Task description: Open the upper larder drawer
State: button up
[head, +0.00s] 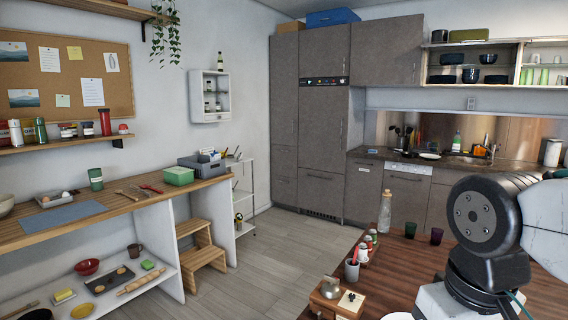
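A tall grey-brown cabinet block (311,110) stands at the back of the room. Its left column has a tall door (285,95) on top. Below it is a shut front (284,162) with a small pale label at its upper edge, and a lower shut front (284,192). I cannot tell for sure which front is the upper larder drawer. All these fronts look flush and closed. Part of my arm (480,220) fills the right side. My gripper is outside the picture.
A wooden table (530,297) with a bottle (385,212), cups and jars lies at the lower right. A wooden workbench (100,220) and a step stool (203,250) are on the left. A white trolley (243,195) stands left of the cabinets. The grey floor (290,240) between is clear.

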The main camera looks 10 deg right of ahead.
aim_at(284, 159)
jog(key=u, duration=1.05)
jog(key=i, duration=3.6)
jog(key=z, duration=2.6)
jog(key=i, duration=4.6)
